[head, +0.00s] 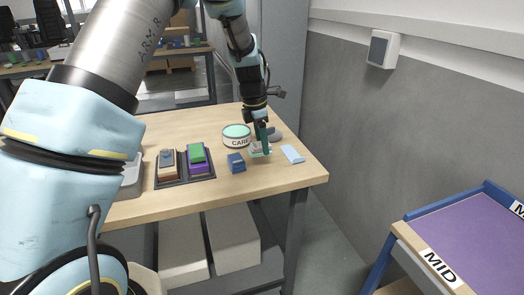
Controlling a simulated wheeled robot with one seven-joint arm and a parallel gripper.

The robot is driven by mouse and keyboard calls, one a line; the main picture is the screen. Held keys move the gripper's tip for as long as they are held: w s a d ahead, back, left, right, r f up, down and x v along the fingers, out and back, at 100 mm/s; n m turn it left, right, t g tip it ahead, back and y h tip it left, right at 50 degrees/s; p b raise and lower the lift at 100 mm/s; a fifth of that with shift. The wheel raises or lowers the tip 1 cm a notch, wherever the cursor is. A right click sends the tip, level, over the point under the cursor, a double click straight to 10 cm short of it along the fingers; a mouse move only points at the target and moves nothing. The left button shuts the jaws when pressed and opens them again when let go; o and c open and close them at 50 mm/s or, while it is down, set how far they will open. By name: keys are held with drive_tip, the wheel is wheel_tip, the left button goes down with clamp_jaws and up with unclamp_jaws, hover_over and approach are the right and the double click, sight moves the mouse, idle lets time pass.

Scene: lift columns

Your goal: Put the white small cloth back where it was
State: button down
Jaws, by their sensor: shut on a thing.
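My gripper (262,145) points down over the right part of the wooden table (222,183). It is shut on a small pale thing that looks like the white small cloth (255,152), at or just above the table top. The fingers cover part of the cloth, and I cannot tell whether it touches the table. A flat light-blue cloth (292,154) lies just right of the gripper, near the table's right edge.
A round tin marked "CARE" (237,136) and a dark blue block (236,163) stand left of the gripper. A grey rounded thing (274,134) is behind it. A dark tray (186,182) holds coloured stacks. A purple-topped shelf marked "MID" (475,235) is at right.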

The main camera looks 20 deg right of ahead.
sight(262, 152)
drive_tip(key=shift+f+p, duration=0.45)
drive_tip(key=shift+f, duration=1.4)
drive_tip(key=shift+c, duration=0.7)
unclamp_jaws()
drive_tip(key=shift+f, duration=0.1)
drive_tip(key=r, duration=0.4)
drive_tip(key=a+r+b, duration=0.1)
drive_tip(key=r, duration=0.3)
drive_tip(key=r+b, duration=0.1)
drive_tip(key=r, duration=0.3)
drive_tip(key=shift+w+a, duration=0.1)
drive_tip(key=shift+a, duration=0.3)
